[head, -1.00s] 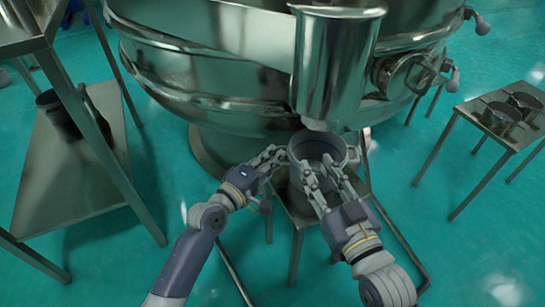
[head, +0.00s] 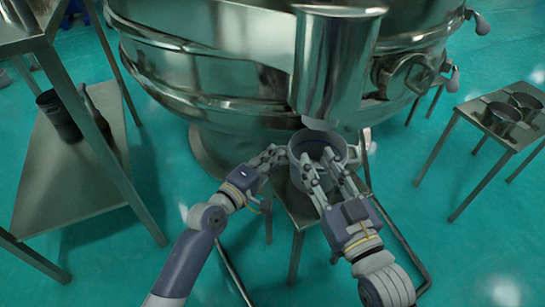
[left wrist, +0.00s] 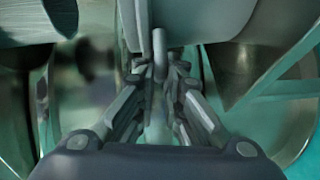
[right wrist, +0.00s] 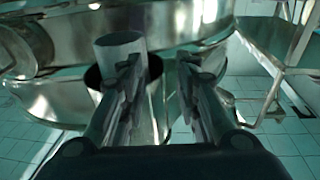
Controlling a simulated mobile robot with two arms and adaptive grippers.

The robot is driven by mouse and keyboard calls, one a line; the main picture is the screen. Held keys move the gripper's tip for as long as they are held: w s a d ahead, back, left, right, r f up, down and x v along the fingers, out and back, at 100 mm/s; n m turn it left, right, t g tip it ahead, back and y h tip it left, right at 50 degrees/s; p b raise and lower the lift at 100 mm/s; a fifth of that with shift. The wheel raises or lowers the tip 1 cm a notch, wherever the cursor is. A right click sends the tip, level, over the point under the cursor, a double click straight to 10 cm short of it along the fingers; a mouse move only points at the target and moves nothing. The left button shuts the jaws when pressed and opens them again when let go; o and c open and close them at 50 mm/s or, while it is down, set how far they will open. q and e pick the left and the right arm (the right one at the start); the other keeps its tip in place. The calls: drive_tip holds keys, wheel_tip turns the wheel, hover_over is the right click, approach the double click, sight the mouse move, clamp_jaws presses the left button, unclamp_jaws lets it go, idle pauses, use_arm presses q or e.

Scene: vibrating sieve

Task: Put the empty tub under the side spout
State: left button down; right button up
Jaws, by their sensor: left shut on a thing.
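The tub (head: 312,147) is a grey open vessel with side handles, upright at the small stand, below the side spout (head: 322,85) of the steel sieve. Its inside looks empty as far as it shows. My left gripper (head: 274,157) is shut on the tub's left handle; in the left wrist view the handle (left wrist: 160,52) stands between the fingers. My right gripper (head: 322,168) is open at the tub's near right side, its fingers apart. The tub's underside is hidden.
The small stand (head: 300,213) is under the tub. The sieve body (head: 210,85) fills the back. A shelf rack (head: 65,180) with a dark container (head: 58,115) stands left. A side table (head: 515,140) holds pans at right. The green floor is clear at lower right.

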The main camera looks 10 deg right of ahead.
use_arm(q)
drive_tip(key=shift+s+f, duration=0.2)
drive_tip(key=shift+f, duration=0.5)
drive_tip(key=c, duration=1.6)
unclamp_jaws()
drive_tip(key=shift+w+d, duration=0.1)
drive_tip(key=shift+w+r, duration=0.1)
drive_tip(key=shift+s+a+r, duration=0.1)
drive_tip(key=shift+s+a, duration=0.2)
drive_tip(key=v, duration=1.1)
drive_tip(key=shift+s, duration=0.15)
